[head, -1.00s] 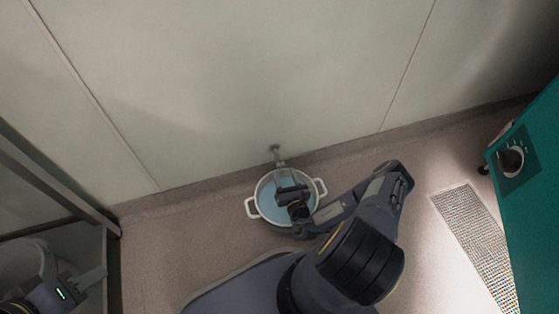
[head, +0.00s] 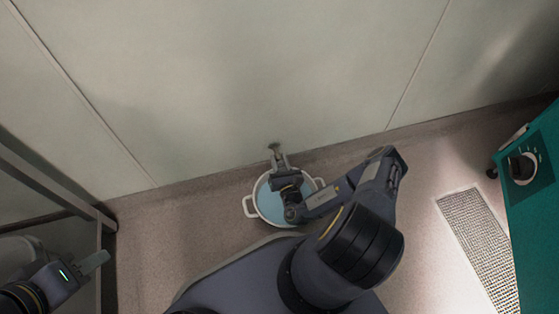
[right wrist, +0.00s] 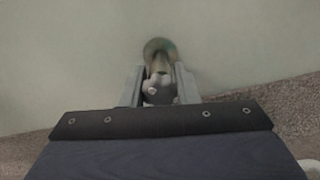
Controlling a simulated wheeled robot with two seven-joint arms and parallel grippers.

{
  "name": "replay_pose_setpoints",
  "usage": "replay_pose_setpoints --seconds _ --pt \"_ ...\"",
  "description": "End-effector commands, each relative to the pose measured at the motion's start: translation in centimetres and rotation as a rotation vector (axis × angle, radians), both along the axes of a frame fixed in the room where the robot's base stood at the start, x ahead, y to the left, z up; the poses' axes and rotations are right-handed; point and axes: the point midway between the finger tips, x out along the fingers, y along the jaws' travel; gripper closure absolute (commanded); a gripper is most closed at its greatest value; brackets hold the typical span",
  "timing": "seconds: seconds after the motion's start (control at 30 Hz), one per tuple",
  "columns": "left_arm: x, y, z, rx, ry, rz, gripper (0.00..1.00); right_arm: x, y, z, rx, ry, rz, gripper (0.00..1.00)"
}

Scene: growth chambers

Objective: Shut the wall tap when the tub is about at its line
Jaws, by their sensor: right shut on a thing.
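The wall tap (head: 274,146) comes out of the pale wall above the tub, and most of it is hidden by my right gripper. In the right wrist view the tap (right wrist: 157,52) runs from the wall to between my fingers. My right gripper (right wrist: 158,92) is shut on the tap; in the head view the gripper (head: 278,160) is over the tub's wall side. The white two-handled tub (head: 249,205) stands on the floor with light blue water (head: 267,206) in it. My arm covers part of the water, and I cannot make out its line. My left gripper (head: 95,262) is far left, away from both.
A glass-sided frame (head: 60,190) stands at the left. A teal cabinet with a dark dial (head: 522,168) is at the right, beside a floor grate (head: 478,235). The floor around the tub is clear.

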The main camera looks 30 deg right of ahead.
Motion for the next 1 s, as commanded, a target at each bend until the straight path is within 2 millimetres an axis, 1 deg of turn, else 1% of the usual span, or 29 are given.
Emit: replay_pose_setpoints --seconds 0.07,0.17,0.4,0.5,0.6,0.87,0.9,1.0 --pt "0.0 0.0 0.02 0.0 0.0 0.0 0.64 0.0 -0.01 0.01 0.002 0.0 0.0 0.95" --pt "0.0 0.0 0.27 0.0 0.0 0.0 0.64 -0.05 -0.02 0.01 0.054 -0.011 -0.002 0.95" --pt "0.0 -0.01 0.89 0.0 0.0 0.0 0.64 -0.07 0.02 0.0 0.366 -0.085 -0.003 0.95" --pt "0.0 0.0 0.92 0.0 0.0 0.0 0.64 -0.03 0.04 -0.04 0.452 -0.106 -0.002 0.95" --pt "0.01 0.0 0.92 0.0 0.0 0.0 0.64 0.0 0.07 -0.03 0.488 -0.115 0.0 0.95" --pt "0.0 0.0 0.91 0.0 0.0 0.0 0.64 0.0 0.08 -0.05 0.49 -0.116 0.001 0.95" --pt "0.01 0.0 0.9 0.0 0.0 0.0 0.64 0.0 0.08 -0.05 0.49 -0.116 0.001 0.67" --pt "0.0 0.0 0.91 0.0 0.0 0.0 0.64 0.0 0.08 -0.04 0.489 -0.115 0.001 0.54"
